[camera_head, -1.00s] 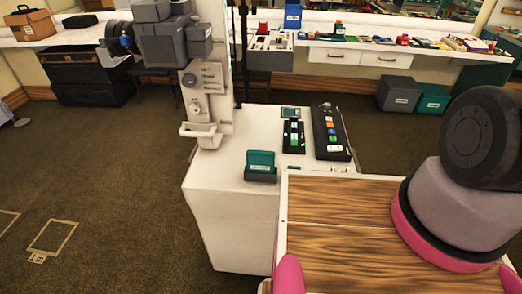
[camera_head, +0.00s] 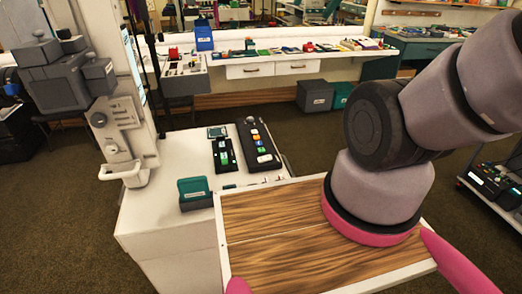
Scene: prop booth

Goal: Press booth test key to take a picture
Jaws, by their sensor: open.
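The photo booth machine (camera_head: 75,75), grey with a pale column, stands at the left behind a white cabinet. On the cabinet top (camera_head: 172,160) lies a long dark control box (camera_head: 257,135) with a row of coloured keys: orange, yellow, blue, green and white. Left of it is a smaller black box (camera_head: 224,157) with green and pale keys. I cannot tell which key is the test key; any labels are too small to read. My grey arm with its pink base ring rises at the right. My gripper is outside the picture.
A teal card holder (camera_head: 194,192) stands at the cabinet's front left, and a small teal-topped item (camera_head: 217,132) lies behind the black box. A white counter (camera_head: 290,62) with many small props runs along the back. A cart (camera_head: 495,185) stands right. Carpet is bare left.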

